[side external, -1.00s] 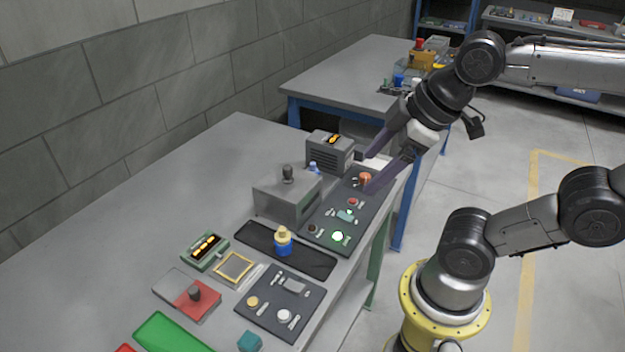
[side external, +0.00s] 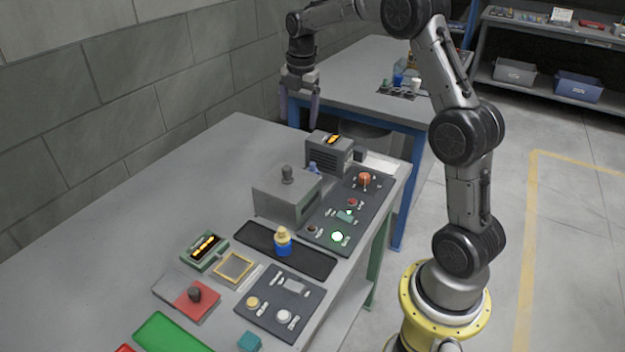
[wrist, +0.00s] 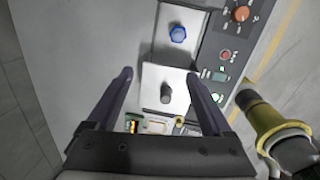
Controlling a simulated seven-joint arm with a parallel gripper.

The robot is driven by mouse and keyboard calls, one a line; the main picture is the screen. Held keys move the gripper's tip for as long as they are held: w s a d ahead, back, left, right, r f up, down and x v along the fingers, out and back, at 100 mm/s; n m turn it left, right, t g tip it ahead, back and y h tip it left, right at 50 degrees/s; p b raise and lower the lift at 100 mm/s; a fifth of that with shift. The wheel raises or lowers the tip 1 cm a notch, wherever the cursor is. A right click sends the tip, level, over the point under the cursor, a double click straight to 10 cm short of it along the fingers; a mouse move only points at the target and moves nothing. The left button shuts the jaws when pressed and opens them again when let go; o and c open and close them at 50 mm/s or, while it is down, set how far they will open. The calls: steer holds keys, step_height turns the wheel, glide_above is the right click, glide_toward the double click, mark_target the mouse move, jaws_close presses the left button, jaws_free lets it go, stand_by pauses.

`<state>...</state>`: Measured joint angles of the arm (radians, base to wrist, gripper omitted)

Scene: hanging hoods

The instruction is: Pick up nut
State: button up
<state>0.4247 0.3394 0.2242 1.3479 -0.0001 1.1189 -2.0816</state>
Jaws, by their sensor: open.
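A blue hexagonal piece, which looks like the nut (wrist: 178,34), sits on a light grey plate near the top of the wrist view. In the side view a small blue piece (side external: 314,168) shows partly hidden behind the grey box with the knob. My gripper (side external: 299,108) hangs pointing down over the far back of the bench, near the wall and clear of the surface. In the wrist view my gripper (wrist: 159,75) has its two dark fingers apart with nothing held. The nut lies beyond the fingertips, slightly to the right.
A grey box with a dark knob (side external: 288,174) stands in front of the blue piece, and a vented grey box (side external: 330,150) behind it. A dark control panel (side external: 347,215) lies to the right. The left part of the bench (side external: 150,220) is clear.

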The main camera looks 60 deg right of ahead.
steer(key=m+g, duration=0.1)
glide_above(312, 170)
steer(key=w+d, duration=0.1)
step_height(312, 170, down, 7)
step_height(312, 170, down, 8)
steer(key=shift+r, duration=0.25)
steer(key=shift+s+a+f, duration=0.1)
steer(key=shift+s+f, duration=0.1)
steer(key=shift+f, duration=1.2)
steer(key=shift+s+f, duration=0.15)
steer(key=shift+f, duration=1.2)
steer(key=shift+r, duration=0.1)
jaws_close()
